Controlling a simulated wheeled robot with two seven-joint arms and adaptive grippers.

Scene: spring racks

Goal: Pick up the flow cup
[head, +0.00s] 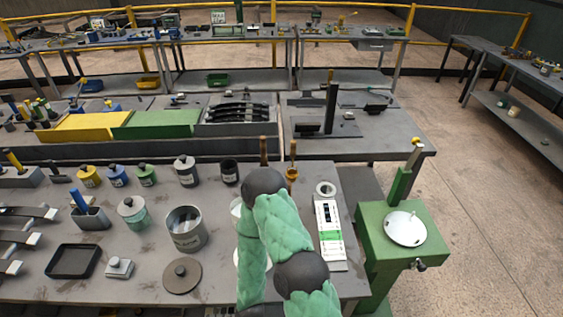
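A small copper-coloured cup with a tall upright handle (291,174), which looks like the flow cup, stands near the back edge of the near table, just behind my raised arm. A brown upright rod (263,152) shows to its left; its lower end is hidden by my arm. My green-padded arm with dark joints rises from the bottom centre and covers part of the table. No gripper fingers show in this view, so I cannot see what either gripper holds.
The near table (145,272) carries a large open grey can (186,240), a round lid (182,276), a black tray (73,261) and several small pots. A ring (325,189) and a white-green panel (329,232) lie right. A green stand (385,243) stands beyond the right edge.

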